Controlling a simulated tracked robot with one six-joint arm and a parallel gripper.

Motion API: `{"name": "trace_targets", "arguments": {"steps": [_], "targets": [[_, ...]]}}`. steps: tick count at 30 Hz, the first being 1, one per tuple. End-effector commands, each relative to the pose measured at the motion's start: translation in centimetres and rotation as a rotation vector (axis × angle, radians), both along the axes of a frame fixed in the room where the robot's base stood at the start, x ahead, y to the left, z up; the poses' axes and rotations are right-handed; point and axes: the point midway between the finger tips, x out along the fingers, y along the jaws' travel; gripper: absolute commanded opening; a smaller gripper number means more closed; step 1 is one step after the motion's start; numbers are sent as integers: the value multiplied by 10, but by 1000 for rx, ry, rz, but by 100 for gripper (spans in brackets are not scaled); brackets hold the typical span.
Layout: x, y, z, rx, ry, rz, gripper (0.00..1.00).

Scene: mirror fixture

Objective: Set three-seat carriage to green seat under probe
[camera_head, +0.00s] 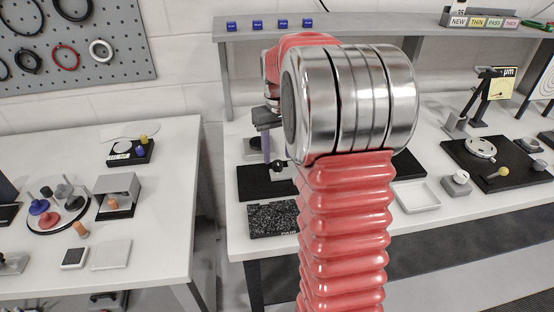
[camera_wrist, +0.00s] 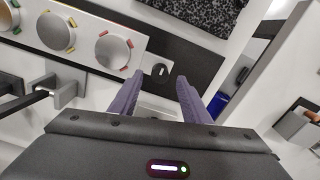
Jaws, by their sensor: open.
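In the wrist view, a pale three-seat carriage (camera_wrist: 87,49) runs across the upper left over a dark base. Its round metal seats carry small coloured marks: reddish on the right seat (camera_wrist: 113,51), orange-yellow on the middle seat (camera_wrist: 55,32), and yellow-green on the cut-off left seat (camera_wrist: 8,18). A dark knob (camera_wrist: 161,71) is at the carriage's right end. My gripper (camera_wrist: 160,79) is open, its purple fingers either side of the knob in the picture; contact cannot be told. In the head view my arm hides most of the fixture. I cannot make out the probe for certain.
A speckled black plate (camera_head: 272,219) lies at the bench's front edge in the head view. A white tray (camera_head: 416,196) and a dial fixture (camera_head: 481,149) are to the right.

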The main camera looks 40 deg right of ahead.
Motion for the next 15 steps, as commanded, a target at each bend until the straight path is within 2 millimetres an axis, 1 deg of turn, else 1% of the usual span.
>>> {"name": "trace_targets", "arguments": {"steps": [1, 3, 6, 9, 15], "targets": [[-1, 0, -8, 2, 3, 0, 43], [0, 0, -17, 2, 3, 0, 43], [0, 0, -26, 0, 1, 0, 43], [0, 0, -30, 0, 1, 0, 43], [0, 0, -31, 0, 0, 1, 43]]}}
